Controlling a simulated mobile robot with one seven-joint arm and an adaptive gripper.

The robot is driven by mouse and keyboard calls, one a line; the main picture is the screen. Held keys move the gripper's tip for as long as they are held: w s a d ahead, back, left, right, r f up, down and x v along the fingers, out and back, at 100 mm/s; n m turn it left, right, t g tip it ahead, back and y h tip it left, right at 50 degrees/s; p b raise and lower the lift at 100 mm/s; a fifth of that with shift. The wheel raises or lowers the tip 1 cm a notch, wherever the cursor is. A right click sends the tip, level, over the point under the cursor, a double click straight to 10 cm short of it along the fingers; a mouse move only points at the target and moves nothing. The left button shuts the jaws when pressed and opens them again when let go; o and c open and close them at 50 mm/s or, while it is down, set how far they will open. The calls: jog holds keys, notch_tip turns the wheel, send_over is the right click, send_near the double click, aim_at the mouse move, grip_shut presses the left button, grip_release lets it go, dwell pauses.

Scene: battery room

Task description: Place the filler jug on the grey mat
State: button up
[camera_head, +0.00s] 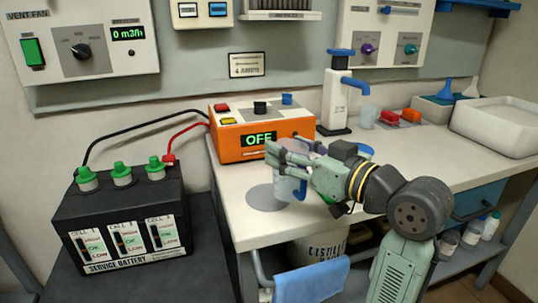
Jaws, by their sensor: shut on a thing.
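The filler jug (287,187), pale blue and see-through, is mostly hidden behind my gripper (276,157) and arm. My gripper is shut on it over the front left part of the white bench. The round grey mat (262,201) lies flat on the bench top, just left of the jug. The jug's lower part overlaps the mat's right edge in the picture. I cannot tell whether the jug touches the mat or hangs above it.
An orange charger (262,136) reading OFF stands behind the mat. A black service battery (125,220) with green caps is at left, with a red lead and a black lead. A white dispenser (338,95), red clips and a white tray (497,126) are at the back right. A blue cloth (312,282) hangs in front.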

jog(key=w+a+f+p, duration=0.1)
jog(key=w+a+f, duration=0.3)
jog(key=shift+w, duration=0.4)
jog(key=shift+f, duration=0.15)
jog(key=shift+f, duration=0.15)
jog(key=o, duration=1.7)
jog(key=shift+o, duration=0.2)
jog(key=b+v, duration=0.1)
jog(key=v, duration=1.1)
jog(key=shift+r+b, duration=0.2)
jog(key=shift+b, duration=0.2)
